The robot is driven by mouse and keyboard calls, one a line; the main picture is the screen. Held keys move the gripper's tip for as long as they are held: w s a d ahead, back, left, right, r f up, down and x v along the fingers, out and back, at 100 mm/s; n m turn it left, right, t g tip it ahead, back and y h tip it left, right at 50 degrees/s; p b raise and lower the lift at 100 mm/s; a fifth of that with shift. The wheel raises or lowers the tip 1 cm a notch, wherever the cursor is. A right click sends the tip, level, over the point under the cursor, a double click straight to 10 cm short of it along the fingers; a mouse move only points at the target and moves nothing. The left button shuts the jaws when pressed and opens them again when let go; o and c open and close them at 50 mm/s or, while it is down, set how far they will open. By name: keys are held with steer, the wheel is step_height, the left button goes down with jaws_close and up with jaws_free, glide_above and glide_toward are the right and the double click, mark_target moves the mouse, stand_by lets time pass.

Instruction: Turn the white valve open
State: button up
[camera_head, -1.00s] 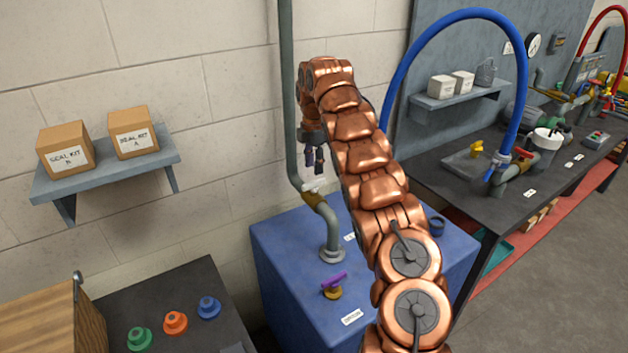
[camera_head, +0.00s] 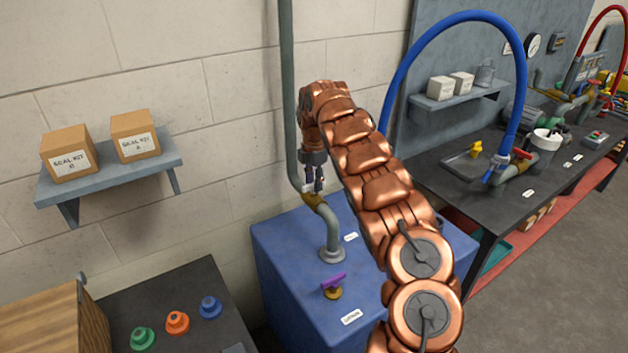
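The white valve handle (camera_head: 308,188) sits on the bent pipe (camera_head: 324,212) that rises from the blue cabinet (camera_head: 285,262) against the wall. Only a small white part of it shows; my gripper covers the rest. My gripper (camera_head: 316,187) points down at the handle, with its dark fingertips overlapping it in the picture. I cannot tell whether the fingers touch the handle or have closed on it.
A purple-handled valve (camera_head: 333,285) stands on the cabinet top in front of the pipe. A tall grey pipe (camera_head: 288,90) runs up the wall behind my gripper. A shelf with two boxes (camera_head: 110,182) is at left, and a dark workbench (camera_head: 490,205) with a blue hose (camera_head: 452,18) at right.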

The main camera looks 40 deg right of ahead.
jaws_close()
steer(key=shift+f+b, duration=0.1)
steer(key=shift+b, duration=0.25)
steer(key=m+b, duration=0.2)
steer(key=b, duration=0.1)
steer(key=shift+a+f+m, duration=0.1)
steer(key=shift+f+m, duration=0.15)
steer(key=shift+m, duration=0.15)
steer(key=m+b, duration=0.3)
steer(key=m, duration=0.1)
steer(key=shift+r, duration=0.15)
steer(key=m+b, duration=0.1)
steer(key=m, duration=0.5)
steer(key=shift+r, duration=0.1)
steer(key=m, duration=0.5)
steer(key=shift+b, duration=0.35)
